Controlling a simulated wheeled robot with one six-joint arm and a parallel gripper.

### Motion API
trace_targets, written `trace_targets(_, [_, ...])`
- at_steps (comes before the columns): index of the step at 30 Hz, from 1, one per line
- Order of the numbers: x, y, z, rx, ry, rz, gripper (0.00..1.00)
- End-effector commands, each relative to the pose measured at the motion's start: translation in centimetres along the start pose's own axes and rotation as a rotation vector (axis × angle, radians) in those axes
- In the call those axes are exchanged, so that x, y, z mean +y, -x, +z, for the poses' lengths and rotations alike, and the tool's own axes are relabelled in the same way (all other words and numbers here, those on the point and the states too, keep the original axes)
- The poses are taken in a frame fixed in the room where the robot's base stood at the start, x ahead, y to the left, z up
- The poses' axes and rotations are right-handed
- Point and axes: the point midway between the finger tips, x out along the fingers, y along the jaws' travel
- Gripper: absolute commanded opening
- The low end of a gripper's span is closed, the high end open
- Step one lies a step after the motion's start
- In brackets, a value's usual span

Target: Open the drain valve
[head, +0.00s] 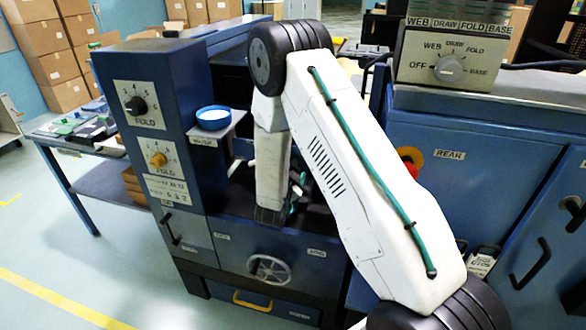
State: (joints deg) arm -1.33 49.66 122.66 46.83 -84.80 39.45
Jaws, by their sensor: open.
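No part that I can see is readably labelled as the drain valve. A grey spoked handwheel (270,268) sits on the front of the blue machine, below and beyond my arm. A yellow handle (253,300) is on the dark lower panel under it. I cannot tell whether either belongs to the valve. My white arm rises from the lower right, bends at a black elbow joint, and its forearm hangs down over the machine's dark recess.
A blue column (170,130) at the left carries two dials and a shelf with a blue-rimmed cup (213,117). At the right, a selector box (450,58) stands on a blue cabinet (450,150). A table (75,140) stands at the left. Floor at the lower left is clear.

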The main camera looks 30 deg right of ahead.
Motion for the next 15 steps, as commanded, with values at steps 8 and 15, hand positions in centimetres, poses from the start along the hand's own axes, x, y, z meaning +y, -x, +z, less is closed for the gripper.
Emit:
trace_targets(8, [0.03, -0.63, 0.02, -0.001, 0.001, 0.001, 0.73])
trace_targets(15, [0.02, -0.62, 0.01, -0.001, 0.001, 0.001, 0.28])
